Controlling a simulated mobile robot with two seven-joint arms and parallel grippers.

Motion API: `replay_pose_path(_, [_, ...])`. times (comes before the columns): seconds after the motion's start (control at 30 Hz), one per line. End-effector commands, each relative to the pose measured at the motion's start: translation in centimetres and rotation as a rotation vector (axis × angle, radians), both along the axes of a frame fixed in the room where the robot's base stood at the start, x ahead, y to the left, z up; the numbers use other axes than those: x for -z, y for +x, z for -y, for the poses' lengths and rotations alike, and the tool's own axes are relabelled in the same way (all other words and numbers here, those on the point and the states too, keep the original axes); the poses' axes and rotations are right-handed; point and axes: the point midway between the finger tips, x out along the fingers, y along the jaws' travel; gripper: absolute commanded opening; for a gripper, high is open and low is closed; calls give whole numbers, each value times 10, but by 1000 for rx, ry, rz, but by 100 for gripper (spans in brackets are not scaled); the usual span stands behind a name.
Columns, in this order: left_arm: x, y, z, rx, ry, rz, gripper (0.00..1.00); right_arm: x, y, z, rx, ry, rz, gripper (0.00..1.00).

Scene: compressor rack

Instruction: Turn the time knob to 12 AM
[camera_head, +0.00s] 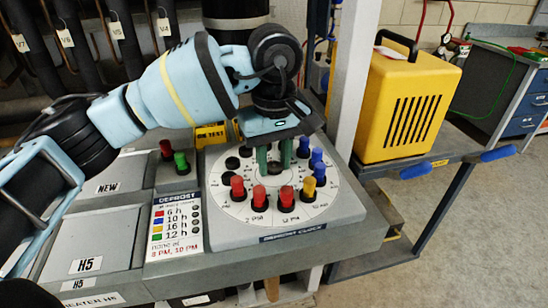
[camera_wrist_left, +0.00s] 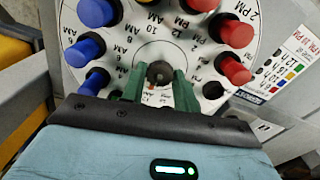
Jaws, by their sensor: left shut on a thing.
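The defrost clock dial (camera_head: 232,207) is a round white face with printed hours, ringed by red, blue, yellow and black pegs. It also shows in the wrist view (camera_wrist_left: 210,48). The time knob (camera_wrist_left: 160,73) is a small dark round knob at the dial's centre. My left gripper (camera_head: 274,158) reaches down onto the dial centre, its two green fingers on either side of the knob. In the wrist view the left gripper (camera_wrist_left: 160,88) is shut on the knob. The knob's exact pointing direction cannot be read. My right gripper is not in view.
Red and green buttons (camera_head: 180,162) and a defrost legend (camera_head: 175,223) sit left of the dial. Pegs stand up closely around the fingers. A yellow case (camera_head: 408,105) stands on a cart to the right, beyond a grey post (camera_head: 350,75).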

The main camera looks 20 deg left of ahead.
Motion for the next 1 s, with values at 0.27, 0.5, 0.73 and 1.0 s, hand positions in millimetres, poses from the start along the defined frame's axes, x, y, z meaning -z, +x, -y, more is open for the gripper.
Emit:
replay_pose_path(0.27, [0,0,0,-1,0,0,52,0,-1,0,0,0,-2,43])
replay_pose_path(0.5, [0,0,0,-1,0,0,52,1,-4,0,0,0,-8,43])
replay_pose_path(0.73, [-20,0,0,-1,-1,2,52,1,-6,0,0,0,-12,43])
replay_pose_path(1.0, [-62,0,1,-1,-1,2,52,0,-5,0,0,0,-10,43])
